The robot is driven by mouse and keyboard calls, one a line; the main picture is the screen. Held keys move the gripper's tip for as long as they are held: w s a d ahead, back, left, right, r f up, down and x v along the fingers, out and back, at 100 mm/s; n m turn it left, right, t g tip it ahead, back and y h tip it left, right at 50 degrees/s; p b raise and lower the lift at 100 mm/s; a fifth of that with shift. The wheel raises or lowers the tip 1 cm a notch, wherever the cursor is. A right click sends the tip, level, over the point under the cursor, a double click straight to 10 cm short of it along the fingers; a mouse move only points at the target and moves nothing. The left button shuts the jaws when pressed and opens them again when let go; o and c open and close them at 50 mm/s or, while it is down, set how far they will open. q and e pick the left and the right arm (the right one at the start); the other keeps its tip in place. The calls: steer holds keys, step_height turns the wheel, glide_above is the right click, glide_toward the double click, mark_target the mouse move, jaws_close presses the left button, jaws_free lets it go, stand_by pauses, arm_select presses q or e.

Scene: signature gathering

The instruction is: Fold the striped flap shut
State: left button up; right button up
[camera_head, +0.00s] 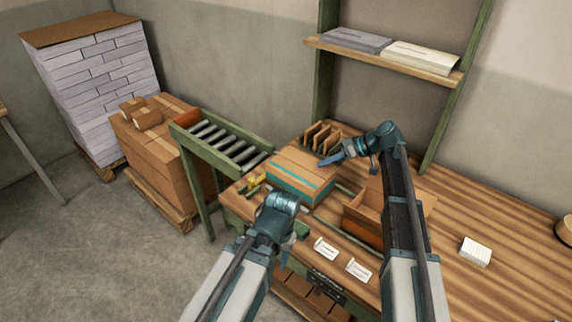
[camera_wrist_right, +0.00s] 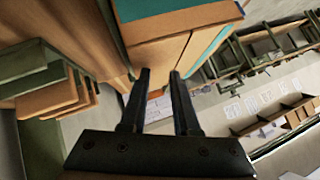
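A cardboard box (camera_head: 290,170) with teal stripes sits on the wooden bench in front of the roller conveyor. Its top looks flat in the head view, with a teal stripe across the near panel (camera_head: 305,177); I cannot tell whether that panel is fully down. My right gripper (camera_head: 328,161) is at the box's right far side, close to its top. In the right wrist view its fingers (camera_wrist_right: 159,76) are apart with nothing between them, and the striped box (camera_wrist_right: 160,45) is just beyond. My left gripper (camera_head: 293,236) is in front of the box; its fingers are unclear.
An open box (camera_head: 362,214) with an orange inside stands right of the striped box. Brown dividers (camera_head: 321,136) stand behind it. The roller conveyor (camera_head: 226,146) is at the left. White cards (camera_head: 358,268) lie along the front, and a white stack (camera_head: 475,251) lies right on clear bench.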

steer(key=shift+w+d, duration=0.2)
steer(key=shift+d, duration=0.95)
steer(key=shift+r, duration=0.1)
steer(key=p+v, duration=0.9)
steer(key=v, duration=0.4)
steer(key=shift+d+r, duration=0.2)
steer(key=shift+d, duration=0.05)
steer(key=shift+s, duration=0.1)
